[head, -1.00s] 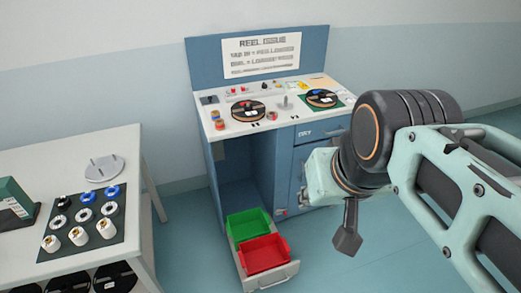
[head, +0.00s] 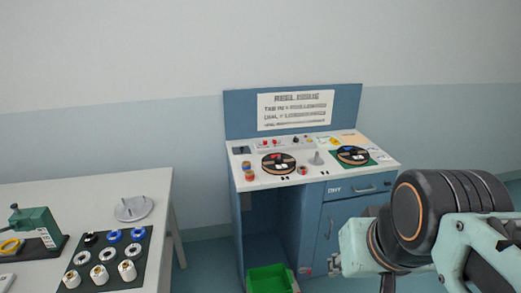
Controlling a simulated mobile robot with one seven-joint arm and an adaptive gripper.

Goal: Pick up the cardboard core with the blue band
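On the dark mat (head: 142,272) on the left table, several small rings and cores stand in rows. The back row has a black ring (head: 90,239) and two blue rings (head: 115,235) (head: 137,235). Paler rings sit in the middle row, and taller white cores with tan centres (head: 127,271) stand at the front. My arm shows at the lower right, well apart from the mat. My gripper's fingertips are not visible; the arm's end is cut off by the bottom edge.
A blue cabinet (head: 334,215) carries two reels (head: 278,163) (head: 353,155) and small parts. A green bin (head: 270,279) sits low in front of it. A grey disc with pegs (head: 134,209) and a green device (head: 38,222) are on the left table (head: 60,194).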

